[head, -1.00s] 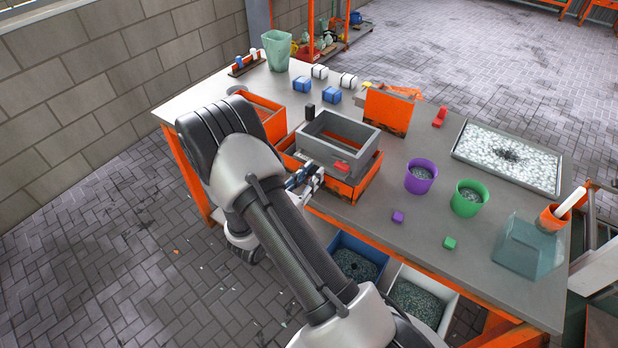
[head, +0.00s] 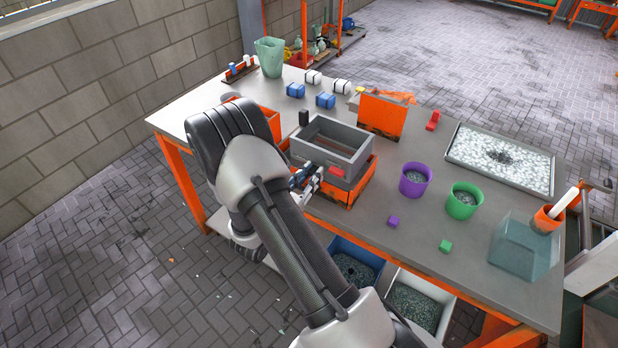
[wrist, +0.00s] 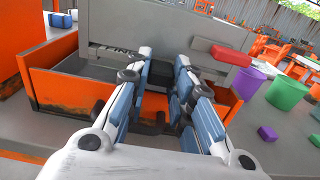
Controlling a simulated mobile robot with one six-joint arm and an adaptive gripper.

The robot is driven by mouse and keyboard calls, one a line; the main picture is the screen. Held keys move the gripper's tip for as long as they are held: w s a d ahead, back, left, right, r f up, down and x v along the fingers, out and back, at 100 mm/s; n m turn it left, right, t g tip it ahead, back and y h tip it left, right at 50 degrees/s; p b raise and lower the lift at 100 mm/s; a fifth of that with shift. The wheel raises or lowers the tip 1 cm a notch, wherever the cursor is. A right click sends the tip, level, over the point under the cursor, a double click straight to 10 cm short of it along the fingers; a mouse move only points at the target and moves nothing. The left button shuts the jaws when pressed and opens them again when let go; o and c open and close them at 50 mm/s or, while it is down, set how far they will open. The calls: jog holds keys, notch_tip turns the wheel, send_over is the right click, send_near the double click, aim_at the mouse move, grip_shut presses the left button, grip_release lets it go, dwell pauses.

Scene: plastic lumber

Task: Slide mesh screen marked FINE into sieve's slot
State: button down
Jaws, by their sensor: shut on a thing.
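The sieve (head: 350,152) is a grey open box over an orange tray (head: 364,184) on the workbench; it also shows in the wrist view (wrist: 150,28). A grey edge marked FINE, the mesh screen (wrist: 116,51), lies along the sieve's lower front in the wrist view. My gripper (wrist: 163,72) is shut on the screen's dark front part, between its blue-grey fingers. In the head view my gripper (head: 311,177) is at the sieve's near side, partly behind my arm. The screen's mesh is hidden, and I cannot tell how deep it sits in the slot.
A red piece (wrist: 231,55) is on the sieve's front right. Purple (head: 414,180) and green (head: 463,201) buckets stand to the right, with small purple (head: 393,221) and green (head: 445,246) blocks nearer the edge. An orange bin (head: 381,112) stands behind the sieve.

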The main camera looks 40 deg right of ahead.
jog(key=shift+w+d, duration=0.2)
jog(key=shift+d, duration=0.45)
jog(key=c, duration=1.3)
grip_release()
jog(key=v, duration=1.2)
